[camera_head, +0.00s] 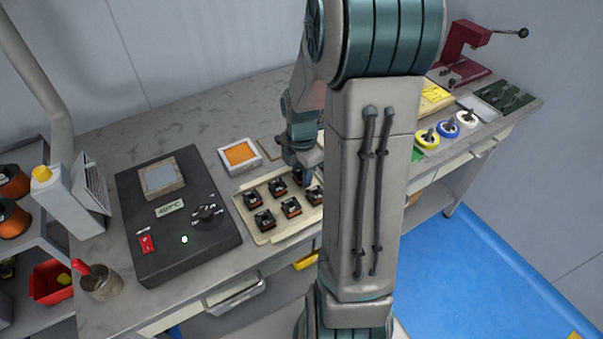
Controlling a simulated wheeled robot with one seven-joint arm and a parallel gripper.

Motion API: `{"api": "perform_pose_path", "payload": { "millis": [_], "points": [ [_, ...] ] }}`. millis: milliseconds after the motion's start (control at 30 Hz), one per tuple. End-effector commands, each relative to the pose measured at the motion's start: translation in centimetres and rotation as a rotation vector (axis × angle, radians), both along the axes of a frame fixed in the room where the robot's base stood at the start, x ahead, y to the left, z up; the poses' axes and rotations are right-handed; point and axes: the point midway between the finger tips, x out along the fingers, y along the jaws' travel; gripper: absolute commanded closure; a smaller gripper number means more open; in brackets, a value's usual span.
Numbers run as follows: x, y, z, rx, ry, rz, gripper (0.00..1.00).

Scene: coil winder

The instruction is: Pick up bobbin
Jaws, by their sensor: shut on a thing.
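Several small black bobbins with orange windings (291,207) sit in rows on a cream tray (276,234) on the workbench. My gripper (308,176) points down over the right back part of the tray and is shut on a bobbin there. The jaws and my arm hide much of that bobbin, so I cannot tell whether it is clear of the tray. My arm also covers the tray's right end.
A black heater box (180,245) stands left of the tray. An orange-filled square dish (239,156) sits behind it. Coloured spools (447,128) and a red hand press (466,45) are at the right. A cup (100,283) stands at front left.

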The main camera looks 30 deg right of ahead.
Motion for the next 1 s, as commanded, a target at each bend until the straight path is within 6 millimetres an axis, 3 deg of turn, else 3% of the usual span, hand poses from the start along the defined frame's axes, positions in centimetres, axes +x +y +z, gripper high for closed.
{"api": "perform_pose_path", "payload": {
  "millis": [167,267,700,1000],
  "points": [
    [0.0,-0.1,1.8,-0.002,-0.004,0.0,0.88],
    [0.1,-0.1,4.0,-0.003,-0.007,0.0,0.88],
    [-8.0,-2.3,8.8,-0.003,-0.003,-0.003,0.88],
    [-10.9,-3.1,10.5,-0.001,-0.001,-0.001,0.88]
  ]
}}
